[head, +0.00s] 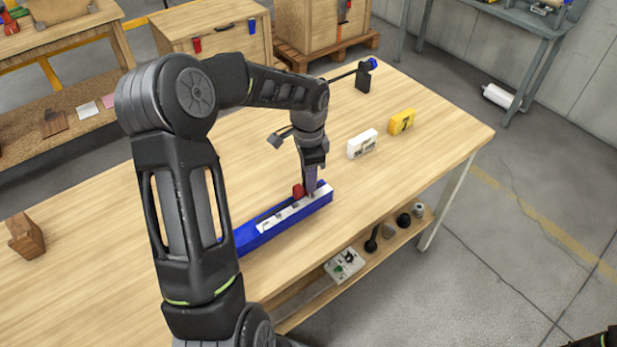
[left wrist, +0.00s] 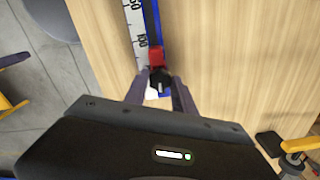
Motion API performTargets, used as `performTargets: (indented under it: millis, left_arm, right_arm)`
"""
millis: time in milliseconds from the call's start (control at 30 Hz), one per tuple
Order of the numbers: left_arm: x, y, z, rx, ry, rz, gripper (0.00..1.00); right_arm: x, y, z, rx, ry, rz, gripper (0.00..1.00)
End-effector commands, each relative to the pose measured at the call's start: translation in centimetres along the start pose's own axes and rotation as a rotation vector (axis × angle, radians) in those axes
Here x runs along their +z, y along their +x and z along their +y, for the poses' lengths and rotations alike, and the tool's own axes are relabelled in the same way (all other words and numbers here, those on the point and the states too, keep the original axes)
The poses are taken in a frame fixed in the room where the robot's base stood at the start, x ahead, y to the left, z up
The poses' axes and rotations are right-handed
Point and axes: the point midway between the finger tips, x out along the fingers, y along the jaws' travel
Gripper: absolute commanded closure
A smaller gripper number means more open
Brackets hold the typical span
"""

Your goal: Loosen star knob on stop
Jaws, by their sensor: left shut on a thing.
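The stop (head: 298,190) is a small red block on a blue rail (head: 322,205) with a white scale strip. In the left wrist view the red stop (left wrist: 156,57) sits just beyond my fingertips. The black star knob (left wrist: 159,80) shows beside the stop, between the fingers. My left gripper (head: 312,188) points down at the right part of the rail. In the left wrist view the left gripper (left wrist: 160,78) is shut on the star knob. In the head view the knob is hidden by the fingers.
A white block (head: 362,144) and a yellow block (head: 401,121) stand behind the rail to the right. A dark stand with a blue-tipped rod (head: 363,80) is farther back. A wooden block (head: 25,235) is at far left. The wooden tabletop (head: 430,145) is clear at right.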

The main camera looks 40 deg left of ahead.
Motion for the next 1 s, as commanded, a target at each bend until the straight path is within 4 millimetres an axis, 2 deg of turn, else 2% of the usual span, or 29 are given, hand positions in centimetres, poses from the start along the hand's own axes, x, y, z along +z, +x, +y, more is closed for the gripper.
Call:
performTargets:
  millis: [33, 133, 367, 400, 667, 1000]
  left_arm:
    - [-0.09, 0.34, -0.07, -0.004, -0.051, 0.001, 1.0]
    - [-0.07, 0.18, -0.07, -0.003, -0.127, 0.001, 1.0]
    - [0.0, 0.0, -0.05, -0.001, -0.141, 0.001, 1.0]
    - [0.0, 0.0, -0.05, -0.001, -0.14, 0.001, 0.68]
    - [0.0, 0.01, -0.04, -0.001, -0.139, 0.001, 0.47]
    - [-0.01, -0.32, -0.07, -0.002, -0.138, 0.001, 0.47]
  right_arm:
    - [-0.06, 0.82, 0.28, -0.001, -0.001, 0.001, 0.64]
    - [-0.12, 1.03, 0.32, -0.003, -0.002, 0.003, 0.64]
    - [-0.12, 0.84, 0.23, -0.003, -0.002, 0.003, 0.64]
    - [-0.11, 0.84, 0.23, -0.003, -0.002, 0.003, 0.64]
    - [-0.11, 0.85, 0.24, -0.003, -0.002, 0.002, 0.64]
    - [-0.11, 0.93, 0.28, -0.003, -0.002, 0.002, 0.64]
